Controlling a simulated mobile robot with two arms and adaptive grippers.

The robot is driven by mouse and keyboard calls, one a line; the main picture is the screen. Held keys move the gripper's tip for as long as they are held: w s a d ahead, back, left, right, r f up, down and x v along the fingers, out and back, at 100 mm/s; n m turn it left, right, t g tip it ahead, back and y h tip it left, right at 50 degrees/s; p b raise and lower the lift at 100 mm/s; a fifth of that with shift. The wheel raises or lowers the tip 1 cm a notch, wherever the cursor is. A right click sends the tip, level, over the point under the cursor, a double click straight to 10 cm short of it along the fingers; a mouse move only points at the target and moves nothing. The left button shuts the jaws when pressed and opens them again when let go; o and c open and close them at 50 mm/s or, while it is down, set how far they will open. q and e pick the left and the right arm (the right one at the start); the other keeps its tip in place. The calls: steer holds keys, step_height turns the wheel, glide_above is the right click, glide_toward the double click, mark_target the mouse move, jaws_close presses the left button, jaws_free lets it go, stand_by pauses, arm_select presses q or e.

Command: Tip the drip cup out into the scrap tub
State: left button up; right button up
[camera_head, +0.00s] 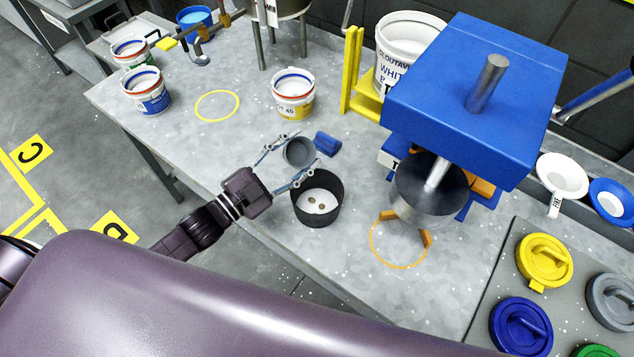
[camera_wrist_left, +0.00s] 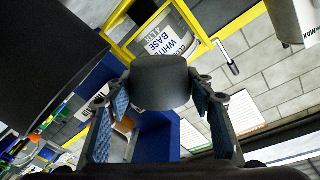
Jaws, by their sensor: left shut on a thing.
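The grey drip cup (camera_head: 299,152) is between the fingers of my left gripper (camera_head: 286,162), which is shut on it. The cup is held beside and partly above the far rim of the scrap tub; its exact tilt is hard to tell. In the left wrist view the cup (camera_wrist_left: 160,85) sits between the two blue-padded fingers. The scrap tub (camera_head: 318,215) is a dark round bucket standing on the grey bench. Its inside shows a pale bottom with a few small brown pieces. My right gripper is not in view.
A small blue cylinder (camera_head: 327,144) lies just behind the cup. A blue mixing machine (camera_head: 470,85) stands to the right. White pails (camera_head: 294,95) and a yellow ring (camera_head: 217,105) are farther back. Lids (camera_head: 543,260) lie at the right. Bench (camera_head: 225,150) is clear left of the cup.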

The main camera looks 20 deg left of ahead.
mark_target(289, 147)
arm_select(q)
steer(key=shift+w+a+f+n+b, duration=0.25)
steer(key=shift+a+f+n+b, duration=0.1)
steer(key=shift+f+n, duration=0.15)
steer(key=shift+w+a+f+n+b, duration=0.25)
steer(key=shift+a+f+n+b, duration=0.05)
steer(key=shift+f+n, duration=0.15)
steer(key=shift+w+a+f+n+g+y, duration=0.15)
steer(key=shift+w+a+f+n, duration=0.45)
steer(key=shift+n, duration=0.4)
steer(key=shift+w+a+f+n+g+y, duration=0.1)
steer(key=shift+w+a+f+n+g, duration=0.1)
steer(key=shift+w+a+f+n, duration=0.5)
steer(key=shift+w+a+f+n+g+y, duration=0.15)
steer(key=shift+w+a+f+n, duration=0.4)
steer(key=shift+n, duration=0.7)
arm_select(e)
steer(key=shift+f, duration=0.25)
arm_select(q)
steer(key=shift+s+a+r, duration=0.1)
steer(key=shift+s+r, duration=0.05)
